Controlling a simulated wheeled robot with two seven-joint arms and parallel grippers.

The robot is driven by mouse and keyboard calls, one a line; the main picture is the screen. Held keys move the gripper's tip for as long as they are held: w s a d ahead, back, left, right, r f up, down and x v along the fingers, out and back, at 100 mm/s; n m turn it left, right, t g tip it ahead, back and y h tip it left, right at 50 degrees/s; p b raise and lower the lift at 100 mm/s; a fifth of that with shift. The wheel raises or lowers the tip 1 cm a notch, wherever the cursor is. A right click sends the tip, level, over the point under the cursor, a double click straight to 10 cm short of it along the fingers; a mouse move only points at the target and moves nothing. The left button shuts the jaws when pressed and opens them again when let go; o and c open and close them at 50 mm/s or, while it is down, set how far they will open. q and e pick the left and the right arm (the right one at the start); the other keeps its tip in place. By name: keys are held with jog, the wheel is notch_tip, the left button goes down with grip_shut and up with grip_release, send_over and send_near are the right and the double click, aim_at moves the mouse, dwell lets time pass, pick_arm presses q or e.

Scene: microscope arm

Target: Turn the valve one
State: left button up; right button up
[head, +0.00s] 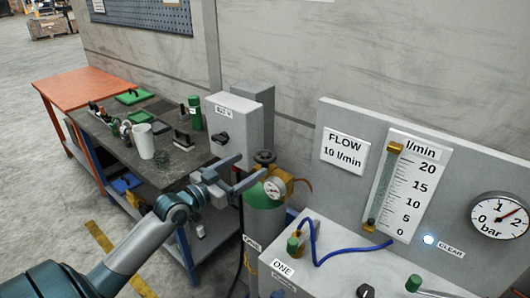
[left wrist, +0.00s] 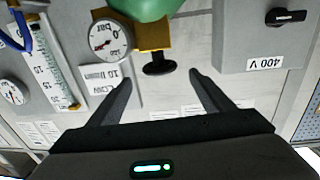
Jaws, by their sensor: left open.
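The label ONE (head: 283,268) is on the grey bench at the lower middle of the head view, next to a small green-knobbed valve (head: 293,244) with a blue hose. A green gas cylinder (head: 262,198) stands behind it with a brass regulator, a gauge (head: 273,188) and a black handwheel (head: 264,157) on top. My left gripper (head: 252,168) is open and empty beside this handwheel. In the left wrist view, which is upside down, the handwheel (left wrist: 158,65) lies between and just beyond the open fingertips (left wrist: 158,76). My right gripper is not in view.
A grey 400 V box (head: 234,122) with a black switch stands behind my gripper. The flow panel (head: 345,150) and bar gauge (head: 500,218) are at right. Another green knob (head: 413,283) and a black knob (head: 365,291) are at the front. A cluttered workbench (head: 180,157) is at left.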

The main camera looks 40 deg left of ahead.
aim_at(273, 151)
pick_arm(q)
jog(key=w, duration=0.2)
jog(key=w+d+p, duration=0.1)
jog(key=w, duration=0.2)
jog(key=w+p, duration=0.1)
jog(key=w, duration=0.2)
jog(key=shift+w+d, duration=0.1)
jog(key=shift+d, duration=0.05)
jog(key=c, duration=1.1)
